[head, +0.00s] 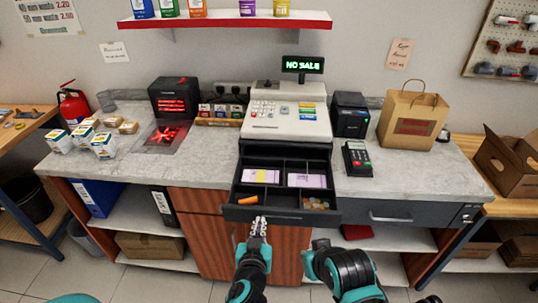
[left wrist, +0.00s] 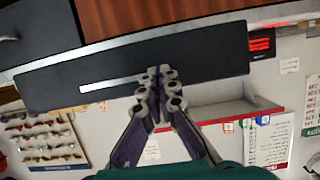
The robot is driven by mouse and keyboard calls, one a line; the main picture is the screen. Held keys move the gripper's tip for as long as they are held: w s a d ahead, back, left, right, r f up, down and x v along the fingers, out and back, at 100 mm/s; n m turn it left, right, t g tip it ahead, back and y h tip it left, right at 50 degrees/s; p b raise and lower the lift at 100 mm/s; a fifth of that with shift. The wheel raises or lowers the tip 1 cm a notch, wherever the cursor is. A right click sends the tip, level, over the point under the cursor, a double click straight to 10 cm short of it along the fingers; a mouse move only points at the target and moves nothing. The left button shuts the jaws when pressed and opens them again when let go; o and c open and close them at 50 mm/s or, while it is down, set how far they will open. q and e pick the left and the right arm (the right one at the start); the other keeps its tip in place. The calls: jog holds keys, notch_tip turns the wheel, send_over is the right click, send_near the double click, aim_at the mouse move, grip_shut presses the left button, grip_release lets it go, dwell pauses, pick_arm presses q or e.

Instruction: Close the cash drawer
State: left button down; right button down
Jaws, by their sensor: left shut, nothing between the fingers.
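The cash drawer (head: 282,215) is black and stands pulled out towards me under the cash register (head: 287,122). Its compartments show banknotes, coins and an orange item. My left gripper (head: 259,225) is shut and empty, just in front of the drawer front, left of its middle. In the left wrist view, the shut fingertips (left wrist: 160,85) overlap the dark drawer front (left wrist: 215,62), beside a pale strip on it; I cannot tell whether they touch. My right arm shows at lower right in the head view, but its gripper is not visible.
The counter (head: 215,165) holds a card terminal (head: 357,158), a paper bag (head: 412,115) and a black printer (head: 349,113) to the right. A scanner (head: 174,97) and small boxes stand left. A grey counter drawer (head: 395,214) is beside the cash drawer, at its right.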

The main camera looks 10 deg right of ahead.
aim_at(264, 186)
pick_arm(q)
jog(key=w+d, duration=0.1)
jog(key=w, duration=0.3)
jog(key=w+d+p, duration=0.1)
jog(key=w, duration=0.4)
jog(key=w+d+p, duration=0.1)
jog(key=w+d, duration=0.1)
jog(key=w, duration=0.3)
jog(key=shift+w+r, duration=0.1)
jog(key=shift+w, duration=0.1)
jog(key=w+d, duration=0.1)
jog(key=w, duration=0.3)
jog(key=w+d, duration=0.1)
jog(key=w, duration=0.4)
jog(key=w+d+b, duration=0.1)
jog(key=w+d, duration=0.1)
jog(key=w, duration=0.3)
jog(key=shift+d, duration=0.1)
jog(key=s, duration=0.2)
jog(key=s+a, duration=0.1)
jog(key=s, duration=0.1)
jog(key=s+b, duration=0.1)
jog(key=s, duration=0.1)
jog(key=shift+a, duration=0.35)
jog(key=shift+w, duration=0.1)
